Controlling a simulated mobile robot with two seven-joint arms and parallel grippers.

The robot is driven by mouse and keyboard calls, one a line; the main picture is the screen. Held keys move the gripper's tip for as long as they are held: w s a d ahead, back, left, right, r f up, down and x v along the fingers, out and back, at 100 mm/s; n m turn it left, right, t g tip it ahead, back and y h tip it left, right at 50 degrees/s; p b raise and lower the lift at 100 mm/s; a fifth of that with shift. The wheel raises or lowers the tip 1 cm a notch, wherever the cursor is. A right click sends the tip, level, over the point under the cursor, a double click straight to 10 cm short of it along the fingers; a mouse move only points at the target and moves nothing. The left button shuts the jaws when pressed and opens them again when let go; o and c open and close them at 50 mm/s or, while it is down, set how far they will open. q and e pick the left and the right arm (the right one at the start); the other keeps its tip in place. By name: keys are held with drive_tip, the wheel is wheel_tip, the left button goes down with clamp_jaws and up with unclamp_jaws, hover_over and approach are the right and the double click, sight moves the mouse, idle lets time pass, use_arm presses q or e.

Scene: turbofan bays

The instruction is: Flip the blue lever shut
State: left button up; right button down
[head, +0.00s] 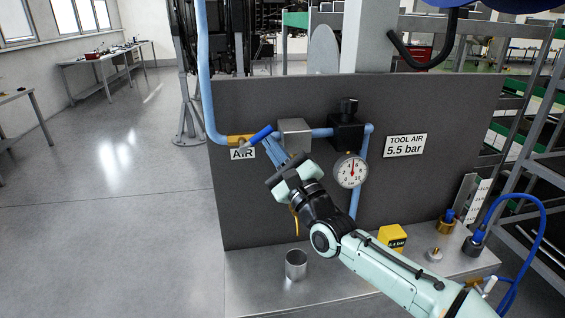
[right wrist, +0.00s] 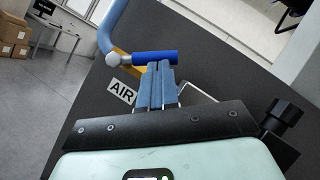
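The blue lever (head: 260,134) is on the brass valve (head: 236,141) above the AIR label (head: 243,154). In the head view it slants up to the right, away from the panel pipe's line. The right wrist view shows its blue grip (right wrist: 155,57) and its pale round pivot end (right wrist: 113,59). My right gripper (head: 273,145) has its blue fingers close together, with tips at the lever grip. In the right wrist view the grip lies crosswise over the fingertips (right wrist: 156,68), not between them; contact is not certain. My left gripper is not in view.
The dark panel (head: 430,185) carries a pressure gauge (head: 350,171), a black regulator (head: 346,130) and the TOOL AIR label (head: 405,145). A metal cup (head: 296,264), a yellow block (head: 392,238) and fittings stand on the bench (head: 248,285). Floor left of the panel is clear.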

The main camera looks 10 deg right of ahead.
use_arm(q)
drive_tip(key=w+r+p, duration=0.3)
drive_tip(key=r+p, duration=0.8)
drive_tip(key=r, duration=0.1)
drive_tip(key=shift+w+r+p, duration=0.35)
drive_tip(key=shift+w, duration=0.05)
use_arm(e)
drive_tip(key=shift+a+r+n+g+y, duration=0.2)
drive_tip(key=shift+a+r+n+g, duration=0.25)
drive_tip(key=shift+r+n+g, duration=0.65)
drive_tip(key=shift+a+r+n+g+y, duration=0.2)
drive_tip(key=shift+a+r+n+g, duration=0.25)
drive_tip(key=shift+n, duration=1.25)
drive_tip(key=shift+a+r+n+g+y, duration=0.2)
drive_tip(key=shift+a+r+n+g, duration=0.45)
drive_tip(key=shift+n, duration=0.75)
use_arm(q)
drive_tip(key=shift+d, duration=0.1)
use_arm(e)
drive_tip(key=shift+r, duration=0.15)
